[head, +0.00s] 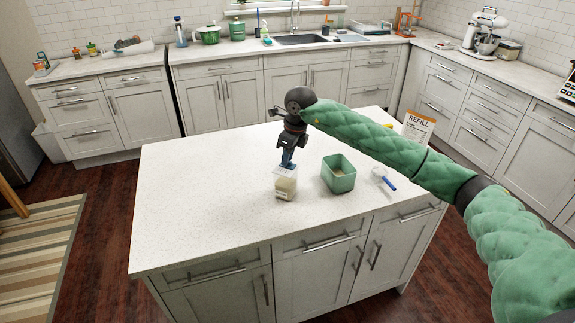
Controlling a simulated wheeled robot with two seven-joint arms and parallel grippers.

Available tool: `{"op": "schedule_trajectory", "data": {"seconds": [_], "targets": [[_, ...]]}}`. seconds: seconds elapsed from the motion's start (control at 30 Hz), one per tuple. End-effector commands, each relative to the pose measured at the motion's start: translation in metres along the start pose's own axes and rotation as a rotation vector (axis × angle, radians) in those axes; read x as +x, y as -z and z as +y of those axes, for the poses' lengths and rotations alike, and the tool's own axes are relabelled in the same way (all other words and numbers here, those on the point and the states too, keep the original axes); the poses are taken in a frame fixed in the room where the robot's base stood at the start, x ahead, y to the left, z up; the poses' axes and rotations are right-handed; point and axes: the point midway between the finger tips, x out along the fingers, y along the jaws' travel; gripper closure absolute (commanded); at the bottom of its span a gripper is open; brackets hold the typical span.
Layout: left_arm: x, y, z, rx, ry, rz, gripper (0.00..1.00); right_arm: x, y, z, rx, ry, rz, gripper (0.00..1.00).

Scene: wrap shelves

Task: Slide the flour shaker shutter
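The flour shaker (286,187) stands upright on the island countertop (200,195). It looks like a small clear container with pale contents and a whitish top. My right gripper (287,163) points down directly above it, with its fingertips at or just over the shaker's top. Whether they touch it is too small to tell. The shutter cannot be made out; the fingertips cover part of the top. The finger gap is not clear from here. My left gripper is not in view.
A green square tub (338,174) stands just right of the shaker. A white tool with a blue handle (385,181) lies further right. A white "REFILL" packet (417,128) stands at the island's right end. The island's left half is clear.

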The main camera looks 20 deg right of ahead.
Motion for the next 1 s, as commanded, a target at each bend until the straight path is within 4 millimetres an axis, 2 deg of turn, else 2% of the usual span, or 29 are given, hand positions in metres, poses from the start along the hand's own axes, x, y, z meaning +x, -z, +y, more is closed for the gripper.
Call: {"op": "schedule_trajectory", "data": {"seconds": [0.17, 0.27, 1.0], "targets": [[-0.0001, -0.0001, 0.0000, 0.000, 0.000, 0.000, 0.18, -0.0003, 0.0000, 0.0001, 0.000, 0.000, 0.000, 0.80], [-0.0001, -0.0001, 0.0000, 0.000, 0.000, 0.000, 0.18, -0.0003, 0.0000, 0.0001, 0.000, 0.000, 0.000, 0.95], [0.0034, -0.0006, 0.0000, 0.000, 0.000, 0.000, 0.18, 0.0002, -0.0001, 0.0092, 0.000, -0.001, 0.000, 0.95]]}}
